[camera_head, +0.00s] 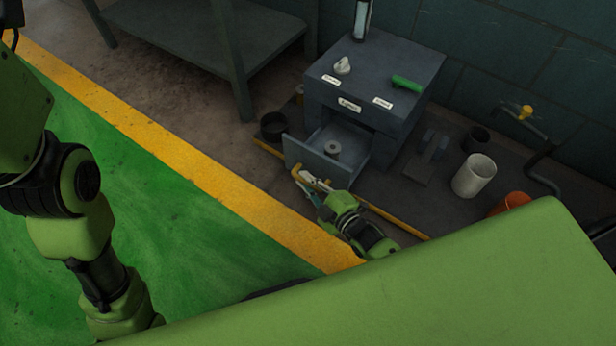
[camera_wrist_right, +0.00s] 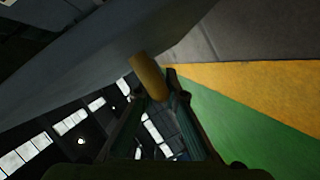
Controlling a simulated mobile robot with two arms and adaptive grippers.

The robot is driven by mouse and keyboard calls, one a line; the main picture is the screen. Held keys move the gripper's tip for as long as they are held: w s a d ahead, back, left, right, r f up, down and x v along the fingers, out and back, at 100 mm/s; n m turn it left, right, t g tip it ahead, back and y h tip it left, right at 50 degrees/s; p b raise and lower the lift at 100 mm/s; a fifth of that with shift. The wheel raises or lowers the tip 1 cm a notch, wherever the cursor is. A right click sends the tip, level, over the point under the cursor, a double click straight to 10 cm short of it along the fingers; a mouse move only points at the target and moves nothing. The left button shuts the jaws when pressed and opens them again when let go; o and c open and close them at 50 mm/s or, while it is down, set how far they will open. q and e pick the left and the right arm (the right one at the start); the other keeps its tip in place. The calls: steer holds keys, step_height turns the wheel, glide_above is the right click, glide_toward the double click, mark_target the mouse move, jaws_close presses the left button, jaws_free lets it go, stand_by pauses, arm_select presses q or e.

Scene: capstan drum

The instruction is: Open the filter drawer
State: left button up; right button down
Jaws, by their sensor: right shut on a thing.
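The filter drawer (camera_head: 312,163) sticks out of the front of the blue-grey cabinet (camera_head: 360,85), and its open top shows. A small grey cylinder with a dark hole (camera_head: 332,149) stands inside it. My right gripper (camera_head: 309,183) is at the drawer front, shut on the yellow drawer handle (camera_head: 298,174). In the right wrist view, the handle (camera_wrist_right: 148,75) lies between the fingers (camera_wrist_right: 155,95), beside the grey drawer front (camera_wrist_right: 90,60). My left arm comes in from the left, but its gripper is out of view.
A green-handled item (camera_head: 407,82) and a white knob (camera_head: 342,66) are on the cabinet top. A black pot (camera_head: 273,126) stands left of the drawer. A white cup (camera_head: 474,176) and an orange container (camera_head: 510,202) stand at right. A workbench (camera_head: 205,35) is behind left.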

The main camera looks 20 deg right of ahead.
steer(key=c, duration=2.1)
jaws_free()
steer(key=v, duration=1.2)
